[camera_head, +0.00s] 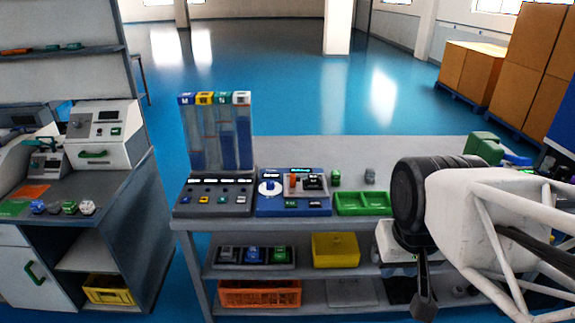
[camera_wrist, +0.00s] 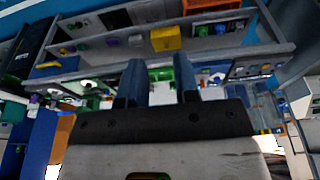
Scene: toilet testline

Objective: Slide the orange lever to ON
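The orange lever (camera_head: 293,182) is a small upright piece on the blue device (camera_head: 291,206) on the workbench, seen in the head view. The device also has a round white dial (camera_head: 269,188) on its left and dark panels. The lever's exact position and any ON mark are too small to read. My gripper (camera_head: 424,304) hangs low at the bench's front right, well apart from the lever. In the wrist view, the two fingers of my gripper (camera_wrist: 158,62) stand apart with nothing between them. I cannot make out the lever in the wrist view.

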